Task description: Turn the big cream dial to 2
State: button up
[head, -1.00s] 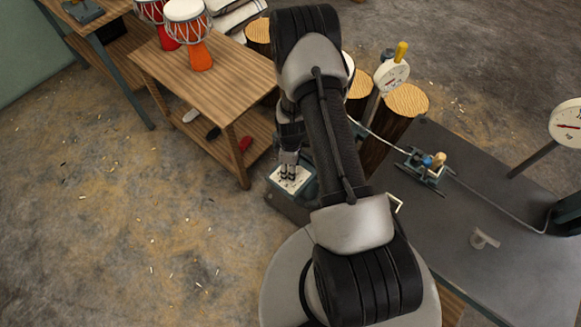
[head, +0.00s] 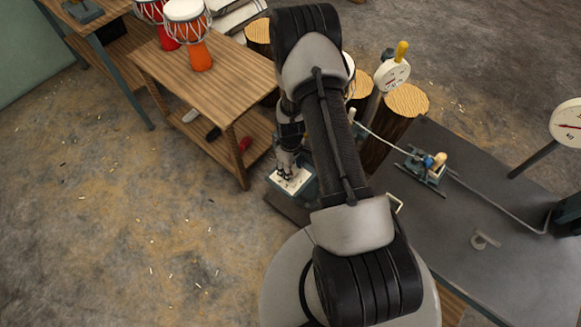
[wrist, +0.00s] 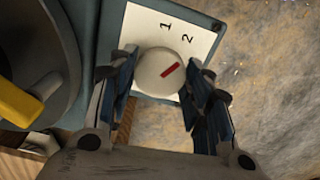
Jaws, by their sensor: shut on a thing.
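The big cream dial (wrist: 158,75) is a round knob on a white plate (wrist: 205,40) of a teal box. A red mark on the dial points up and to the right. The printed 1 (wrist: 165,27) and 2 (wrist: 187,38) are above it; the mark points to the side of the 2, somewhat below its direction. My gripper (wrist: 163,85) has a finger on each side of the dial and is shut on it. In the head view, my gripper (head: 286,175) reaches down onto the white plate (head: 290,181); the dial is hidden there.
A wooden table (head: 225,75) with an orange goblet drum (head: 192,30) stands to the left. A dark workbench (head: 480,240) with a clamp device (head: 428,165) and a round gauge (head: 568,122) is on the right. A large dark round part (wrist: 35,60) is left of the dial.

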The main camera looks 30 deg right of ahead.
jog(key=o, duration=1.1)
jog(key=shift+r, duration=0.1)
notch_tip(320, 180, up, 12)
jog(key=shift+f, duration=0.1)
dwell(0.3)
